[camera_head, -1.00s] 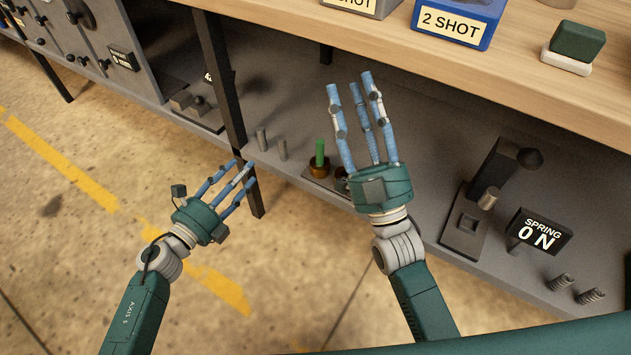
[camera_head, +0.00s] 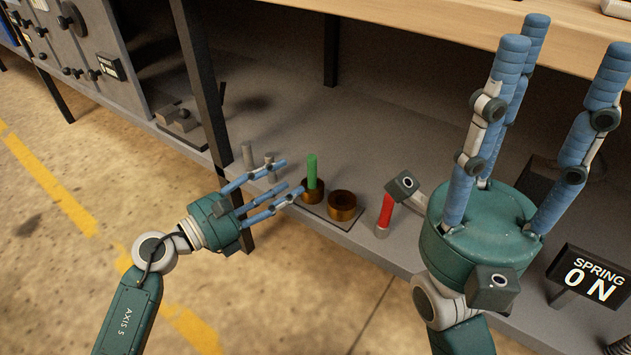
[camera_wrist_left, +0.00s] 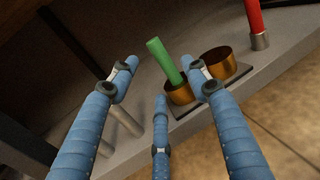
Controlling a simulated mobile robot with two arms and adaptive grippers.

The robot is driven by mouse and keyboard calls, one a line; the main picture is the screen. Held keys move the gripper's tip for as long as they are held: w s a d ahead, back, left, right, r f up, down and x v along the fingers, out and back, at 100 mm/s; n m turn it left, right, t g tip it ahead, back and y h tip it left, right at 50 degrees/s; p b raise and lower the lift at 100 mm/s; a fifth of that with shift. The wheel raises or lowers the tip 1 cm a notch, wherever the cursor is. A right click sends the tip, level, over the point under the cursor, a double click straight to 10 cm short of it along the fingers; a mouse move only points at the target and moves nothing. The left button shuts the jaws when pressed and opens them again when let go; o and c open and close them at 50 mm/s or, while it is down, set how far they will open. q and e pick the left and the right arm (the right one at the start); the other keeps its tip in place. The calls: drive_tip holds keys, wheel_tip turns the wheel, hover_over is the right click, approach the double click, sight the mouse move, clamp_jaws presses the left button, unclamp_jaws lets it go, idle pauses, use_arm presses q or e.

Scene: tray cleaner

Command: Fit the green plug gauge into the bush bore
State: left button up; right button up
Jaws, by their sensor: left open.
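The green plug gauge (camera_head: 312,170) stands with its lower end in or at the left brass bush (camera_head: 313,196); how deep it sits I cannot tell. In the left wrist view the green plug gauge (camera_wrist_left: 164,62) shows between my fingertips, leaning against the bush rim (camera_wrist_left: 180,94). A second brass bush (camera_head: 342,206) beside it is empty, on the same small plate (camera_head: 325,217). My left gripper (camera_head: 284,179) is open, its fingers around or just short of the gauge, without clear contact. My right gripper (camera_head: 560,48) is open and empty, fingers pointing up, close to the camera.
A red gauge with a metal end (camera_head: 385,214) stands right of the bushes. Grey pins (camera_head: 248,157) stand behind my left fingers. A dark table leg (camera_head: 205,90) is close by on the left. A SPRING 0 N sign (camera_head: 588,277) is at right.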

sight(310, 166)
use_arm(q)
drive_tip(key=shift+b+x, duration=1.15)
drive_tip(key=shift+x, duration=2.8)
drive_tip(key=shift+r, duration=0.25)
clamp_jaws()
